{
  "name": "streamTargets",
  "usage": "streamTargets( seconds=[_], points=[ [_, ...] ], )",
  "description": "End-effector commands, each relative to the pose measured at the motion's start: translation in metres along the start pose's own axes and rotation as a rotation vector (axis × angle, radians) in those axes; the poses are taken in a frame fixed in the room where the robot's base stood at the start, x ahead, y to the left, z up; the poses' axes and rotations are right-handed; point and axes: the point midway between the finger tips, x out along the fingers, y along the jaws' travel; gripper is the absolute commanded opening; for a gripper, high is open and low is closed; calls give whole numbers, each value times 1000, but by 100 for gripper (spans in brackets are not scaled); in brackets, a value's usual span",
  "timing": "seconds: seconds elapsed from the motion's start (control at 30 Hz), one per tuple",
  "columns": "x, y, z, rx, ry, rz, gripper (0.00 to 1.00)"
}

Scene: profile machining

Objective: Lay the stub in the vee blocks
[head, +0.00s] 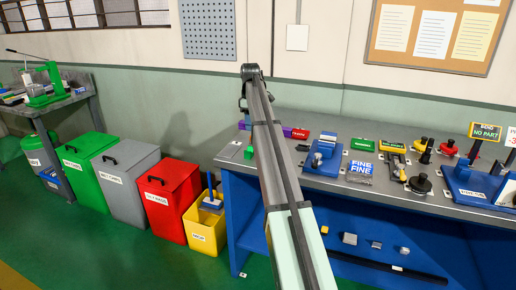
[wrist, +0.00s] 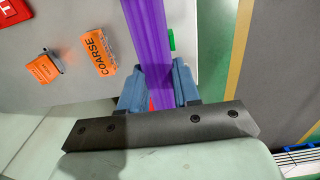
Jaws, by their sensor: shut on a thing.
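A long purple profile, which I take to be the stub (wrist: 147,38), runs from the top edge of the wrist view down between my gripper's blue fingers. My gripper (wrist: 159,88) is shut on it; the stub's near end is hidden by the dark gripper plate. In the head view, a purple piece (head: 287,132) shows at the bench's back left, just right of my arm, which hides my gripper there. A blue fixture (head: 324,156) stands right of my arm, and a larger blue one (head: 482,187) stands at the right end. I cannot tell which holds the vee blocks.
The grey bench (head: 330,181) also carries a red block (head: 300,133), a blue-and-white FINE sign (head: 360,170) and black knobs (head: 420,184). The wrist view shows an orange COARSE label (wrist: 98,52) and an orange block (wrist: 44,69). Bins, including a yellow one (head: 203,236), stand left of the bench.

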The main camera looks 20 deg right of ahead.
Motion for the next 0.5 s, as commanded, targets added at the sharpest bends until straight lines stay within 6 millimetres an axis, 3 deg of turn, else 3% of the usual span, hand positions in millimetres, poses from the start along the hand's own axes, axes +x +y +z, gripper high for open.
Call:
streamTargets(
  seconds=[0.3,0.5],
  points=[
    [49,-1,1,0,-1,-2,0],
    [61,-1,0,-1,-1,-1,0]
  ],
)
